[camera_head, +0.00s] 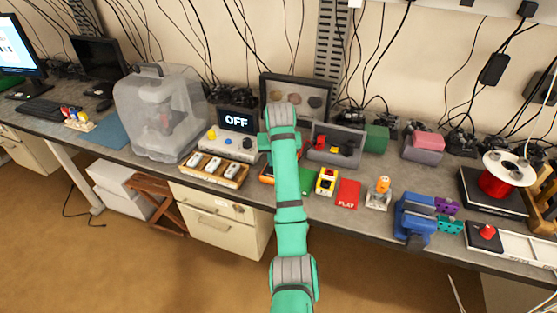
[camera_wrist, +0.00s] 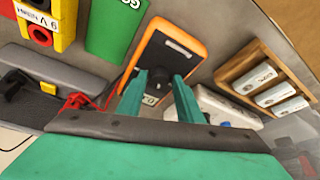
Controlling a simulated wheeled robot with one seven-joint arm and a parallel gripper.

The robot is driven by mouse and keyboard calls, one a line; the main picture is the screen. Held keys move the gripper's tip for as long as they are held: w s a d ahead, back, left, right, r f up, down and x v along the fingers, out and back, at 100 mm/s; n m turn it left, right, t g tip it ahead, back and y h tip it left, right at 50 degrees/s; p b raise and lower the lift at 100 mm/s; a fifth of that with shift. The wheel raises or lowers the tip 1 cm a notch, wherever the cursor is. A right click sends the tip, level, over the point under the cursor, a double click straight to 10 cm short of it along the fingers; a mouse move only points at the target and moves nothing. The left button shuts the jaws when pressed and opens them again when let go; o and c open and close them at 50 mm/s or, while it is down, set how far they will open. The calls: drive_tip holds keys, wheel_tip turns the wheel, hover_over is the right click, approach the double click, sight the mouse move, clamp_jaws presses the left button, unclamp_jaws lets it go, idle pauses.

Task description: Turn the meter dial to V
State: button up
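The meter (camera_wrist: 168,41) has an orange case with a dark face and lies on the bench in the wrist view. In the head view only an orange edge of it (camera_head: 266,175) shows beside my arm. My gripper (camera_wrist: 160,77) has its two green fingers apart, over the meter's face. A dark round part, which looks like the dial (camera_wrist: 158,77), lies between the fingertips. I cannot tell whether they touch it. Part of a small light display shows behind the left finger. The dial's pointer and markings are not readable. My arm hides the gripper in the head view.
A tray of light modules (camera_head: 216,169) and a console with an OFF screen (camera_head: 238,121) stand left of the meter. A green card (camera_wrist: 113,30), a yellow-and-red 9 V block (camera_head: 326,182) and a red card (camera_head: 348,193) lie right. A grey bin (camera_head: 337,146) stands behind.

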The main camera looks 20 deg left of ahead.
drive_tip(key=shift+o, duration=0.4)
drive_tip(key=v, duration=0.6)
drive_tip(key=shift+w, duration=0.1)
drive_tip(key=shift+v, duration=2.45)
